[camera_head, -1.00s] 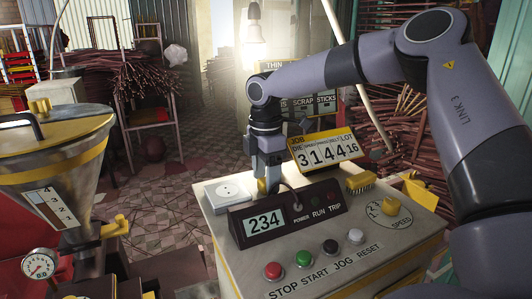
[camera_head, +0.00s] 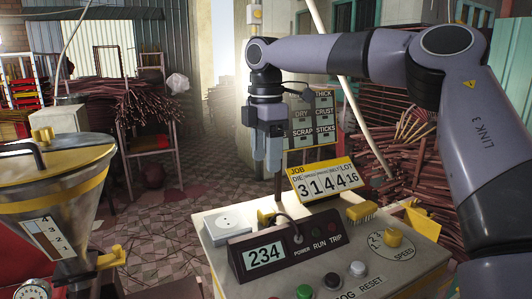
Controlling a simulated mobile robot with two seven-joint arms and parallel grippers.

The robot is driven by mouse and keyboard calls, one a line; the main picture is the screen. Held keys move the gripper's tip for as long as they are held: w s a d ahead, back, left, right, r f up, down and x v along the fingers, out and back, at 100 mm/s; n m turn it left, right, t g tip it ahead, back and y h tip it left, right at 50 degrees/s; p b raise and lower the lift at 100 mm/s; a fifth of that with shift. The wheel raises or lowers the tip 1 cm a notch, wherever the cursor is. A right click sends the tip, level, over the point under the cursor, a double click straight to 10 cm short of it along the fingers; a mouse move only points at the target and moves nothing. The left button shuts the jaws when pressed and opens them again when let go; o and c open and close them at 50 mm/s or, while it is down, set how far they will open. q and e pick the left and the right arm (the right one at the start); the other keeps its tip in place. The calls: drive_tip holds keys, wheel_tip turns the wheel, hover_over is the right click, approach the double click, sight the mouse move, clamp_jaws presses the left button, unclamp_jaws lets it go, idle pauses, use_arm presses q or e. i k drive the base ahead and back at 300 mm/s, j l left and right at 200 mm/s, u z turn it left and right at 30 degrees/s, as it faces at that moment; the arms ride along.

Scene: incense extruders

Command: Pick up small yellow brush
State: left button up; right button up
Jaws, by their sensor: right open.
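A small yellow brush (camera_head: 361,212) with dark bristles lies on top of the control cabinet (camera_head: 405,255), right of the display box and in front of the job number sign. My right gripper (camera_head: 267,160) points down in the air above the back of the cabinet, left of the job sign. It is open and empty, apart from the brush and to its upper left. Below it, a small yellow piece (camera_head: 266,216) shows partly behind the display box. My left gripper is not in view.
On the cabinet are a display box (camera_head: 290,245) reading 234, a tilted job sign (camera_head: 325,179), a white socket plate (camera_head: 230,222), a yellow speed knob (camera_head: 393,237) and several push buttons. A metal hopper (camera_head: 60,185) stands left. Stick bundles fill the back.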

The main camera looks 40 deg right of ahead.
sight(357, 214)
drive_tip(key=k+l, duration=0.7)
drive_tip(key=k, duration=0.2)
